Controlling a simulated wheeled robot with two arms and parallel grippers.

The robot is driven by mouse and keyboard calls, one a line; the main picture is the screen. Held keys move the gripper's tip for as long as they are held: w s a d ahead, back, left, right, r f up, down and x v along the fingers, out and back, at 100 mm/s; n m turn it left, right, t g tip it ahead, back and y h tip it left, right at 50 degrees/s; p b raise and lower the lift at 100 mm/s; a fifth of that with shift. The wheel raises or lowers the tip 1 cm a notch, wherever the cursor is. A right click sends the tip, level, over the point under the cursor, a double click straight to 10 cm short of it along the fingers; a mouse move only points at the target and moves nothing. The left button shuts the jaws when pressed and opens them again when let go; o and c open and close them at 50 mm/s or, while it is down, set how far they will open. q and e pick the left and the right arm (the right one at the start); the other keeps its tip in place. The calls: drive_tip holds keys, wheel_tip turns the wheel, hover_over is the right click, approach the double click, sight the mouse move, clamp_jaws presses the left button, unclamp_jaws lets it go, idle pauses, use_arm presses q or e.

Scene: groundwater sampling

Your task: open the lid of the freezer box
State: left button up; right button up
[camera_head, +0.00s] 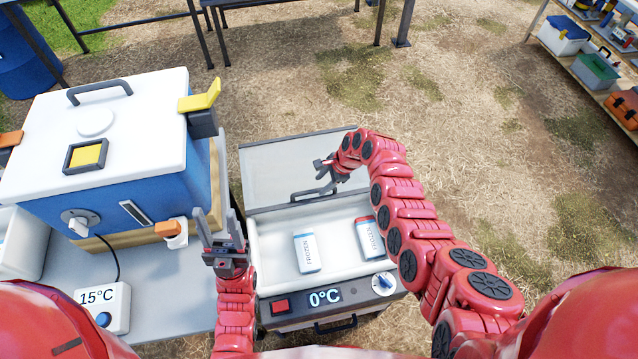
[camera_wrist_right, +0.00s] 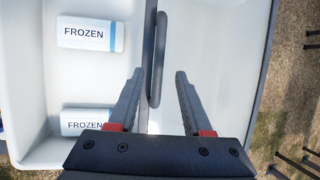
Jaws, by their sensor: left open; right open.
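The freezer box (camera_head: 268,257) stands at the lower middle of the head view, its white interior exposed. Its lid (camera_head: 275,160) is raised at the back edge, with a dark handle (camera_head: 312,193) on it. Two white packs marked FROZEN, a blue-banded one (camera_head: 306,252) and a red-ended one (camera_head: 369,238), lie inside. My right gripper (camera_head: 324,172) is open at the lid. In the right wrist view the handle (camera_wrist_right: 157,60) runs between its spread fingers (camera_wrist_right: 160,78); contact cannot be told. My left gripper (camera_head: 217,213) is open and empty, left of the box.
A blue cooler with a white lid (camera_head: 130,100) and a 15°C display unit (camera_head: 103,307) are on the grey table (camera_head: 180,300) at left. A shelf (camera_head: 570,70) with boxes stands far right. Dry ground behind the freezer box is clear.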

drive_tip(key=v, duration=1.4)
drive_tip(key=shift+b, duration=0.35)
